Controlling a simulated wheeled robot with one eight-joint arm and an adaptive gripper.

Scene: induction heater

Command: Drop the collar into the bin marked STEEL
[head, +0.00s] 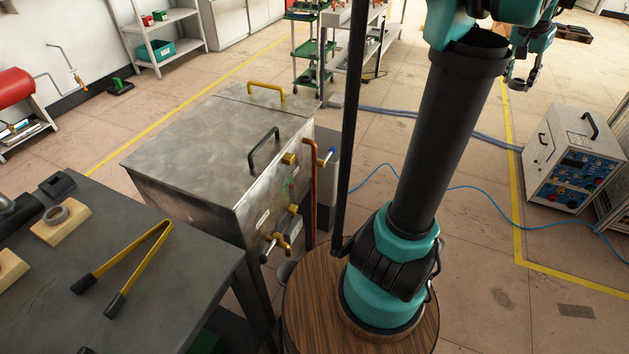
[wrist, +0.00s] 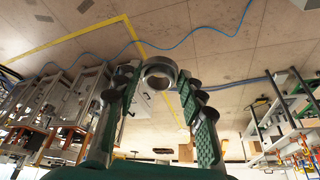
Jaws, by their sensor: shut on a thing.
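My gripper (wrist: 157,76) is shut on a grey metal collar (wrist: 159,61). The collar shows in the wrist view as a ring held between the two green-padded fingertips, clear of any surface. In the head view my gripper (head: 526,70) is at the upper right, held out above the floor, with the small dark ring at its tip. No bin with a readable STEEL mark shows in either view.
A dark bench (head: 170,285) at left bears yellow-handled tongs (head: 140,255) and another grey ring on a pale block (head: 62,228). A metal tank (head: 210,150) stands beside it. A white power unit (head: 570,160) stands right. Blue hoses (head: 470,187) cross the floor.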

